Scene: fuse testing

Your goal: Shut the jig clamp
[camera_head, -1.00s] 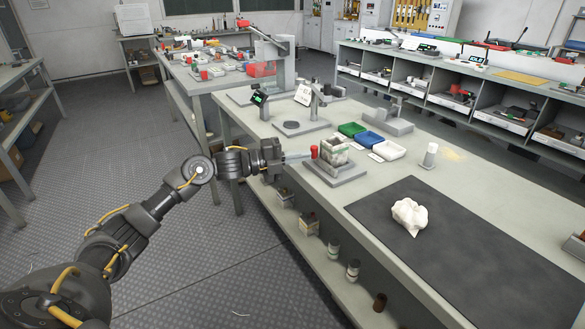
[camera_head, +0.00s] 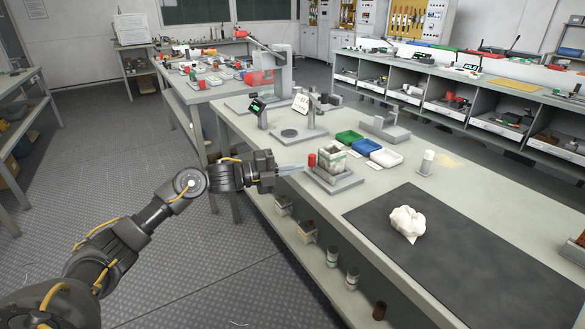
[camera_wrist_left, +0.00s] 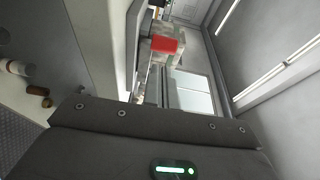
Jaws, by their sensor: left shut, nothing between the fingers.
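The jig (camera_head: 334,181) stands on the near-left edge of the bench, a grey base with a pale, box-like body. A red knob or handle (camera_head: 312,160) stands upright at its left side. I take this for the clamp; its exact open or shut position is too small to tell. My left gripper (camera_head: 292,169) is shut and empty, its fingers pointing right toward the jig, tips just left of and slightly below the red part. In the left wrist view the red part (camera_wrist_left: 164,44) is ahead of the fingers (camera_wrist_left: 168,88); contact is unclear. My right gripper is not in view.
Green (camera_head: 349,137), blue (camera_head: 365,146) and white (camera_head: 386,158) trays lie behind the jig. A lower shelf holds several jars. The aisle at left is clear.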

